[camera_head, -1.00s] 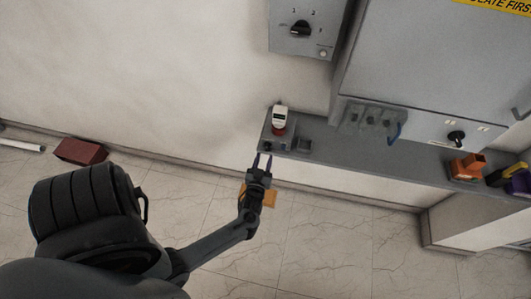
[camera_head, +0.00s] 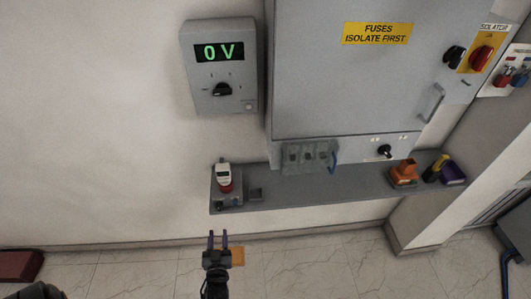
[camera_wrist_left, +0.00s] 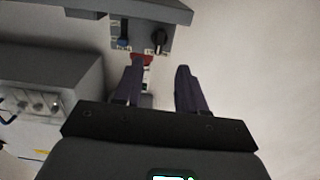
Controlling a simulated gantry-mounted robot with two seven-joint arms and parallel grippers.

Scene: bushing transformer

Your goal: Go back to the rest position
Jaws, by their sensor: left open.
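My left gripper (camera_head: 218,240) is in the lower middle of the head view, below the shelf's left end. Its two purple fingers are apart with nothing between them. In the left wrist view the gripper (camera_wrist_left: 156,85) also shows open and empty. My right gripper is not in view.
A grey shelf (camera_head: 330,193) runs along the wall, bearing a red and white device (camera_head: 223,177), an orange item (camera_head: 404,172) and a purple holder (camera_head: 453,174). Above are a meter reading 0 V (camera_head: 218,54) and a grey cabinet (camera_head: 315,90). An orange-brown block (camera_head: 238,256) shows beside my gripper.

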